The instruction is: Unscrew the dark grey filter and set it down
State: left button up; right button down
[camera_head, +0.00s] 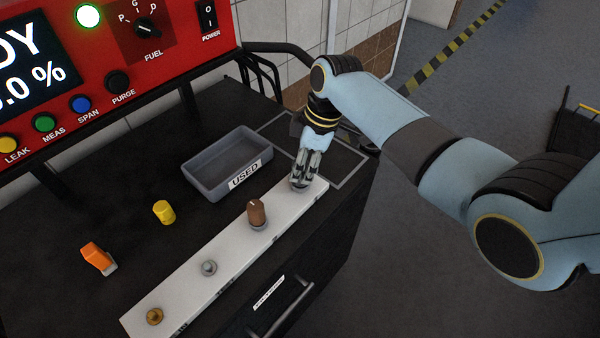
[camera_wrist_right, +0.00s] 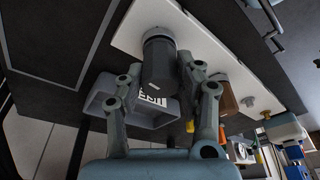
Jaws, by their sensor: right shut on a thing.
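The dark grey filter (camera_wrist_right: 158,62) shows in the right wrist view as a short cylinder between my right gripper's fingers, with its end at the white strip (camera_head: 190,270). My right gripper (camera_head: 303,172) is shut on it at the far right end of the strip. In the right wrist view, the fingers (camera_wrist_right: 160,72) lie on both sides of the filter. In the head view the fingers hide most of the filter. I cannot tell whether it is still threaded on its mount. My left gripper is not in view.
A brown filter (camera_head: 257,212) stands on the strip, with a bare grey fitting (camera_head: 209,267) and a brass fitting (camera_head: 154,316) beyond it. A grey tray marked USED (camera_head: 205,183), a yellow cap (camera_head: 164,212) and an orange part (camera_head: 98,257) are on the black bench. An outlined area (camera_head: 345,180) lies behind my gripper.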

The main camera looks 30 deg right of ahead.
jog(key=n+g, duration=0.1)
jog(key=n, duration=0.5)
jog(key=shift+w, duration=0.15)
jog(key=shift+a+p+v, duration=0.2)
jog(key=shift+p+v, duration=0.9)
jog(key=shift+p, duration=0.25)
dwell(0.7)
jog(key=shift+r+p, duration=0.5)
jog(key=shift+p, duration=0.15)
jog(key=shift+f, duration=0.1)
